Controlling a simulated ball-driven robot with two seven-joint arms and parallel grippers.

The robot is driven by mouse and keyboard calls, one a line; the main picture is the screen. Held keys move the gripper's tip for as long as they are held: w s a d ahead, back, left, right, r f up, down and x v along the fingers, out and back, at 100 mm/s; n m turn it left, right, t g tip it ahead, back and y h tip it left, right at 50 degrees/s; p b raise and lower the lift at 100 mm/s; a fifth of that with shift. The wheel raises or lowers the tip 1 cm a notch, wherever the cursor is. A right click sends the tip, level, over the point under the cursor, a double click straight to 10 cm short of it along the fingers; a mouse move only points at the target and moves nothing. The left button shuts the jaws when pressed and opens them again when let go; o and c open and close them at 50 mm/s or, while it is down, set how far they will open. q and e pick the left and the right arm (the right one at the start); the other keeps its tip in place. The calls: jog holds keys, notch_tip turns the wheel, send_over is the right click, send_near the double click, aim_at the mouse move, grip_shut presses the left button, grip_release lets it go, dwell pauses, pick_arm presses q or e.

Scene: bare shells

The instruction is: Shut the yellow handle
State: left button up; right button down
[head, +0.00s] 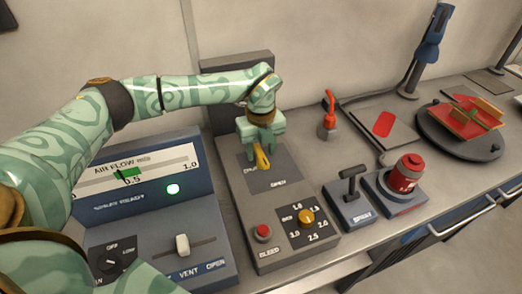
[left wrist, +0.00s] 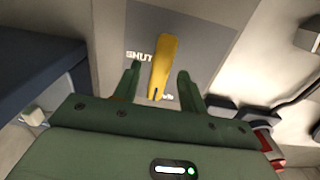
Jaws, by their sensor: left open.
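The yellow handle (head: 262,160) is on a dark plate on top of a grey box (head: 243,205) in the middle of the bench. In the left wrist view the handle (left wrist: 162,62) is a long yellow bar next to the word SHUT, with another label partly hidden at its near end. My left gripper (left wrist: 157,85) is open, with one finger on each side of the handle and visible gaps to both. In the head view my left gripper (head: 263,148) hides the handle's upper part.
The box also has a red button (head: 264,232) and a yellow knob (head: 306,217). A blue air-flow panel (head: 150,200) stands to the left. A lever unit (head: 350,200), a red-capped unit (head: 405,175) and a small red valve (head: 328,115) stand to the right.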

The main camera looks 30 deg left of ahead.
pick_arm(q)
jog(key=shift+f, duration=0.2)
jog(key=shift+c, duration=0.3)
grip_shut()
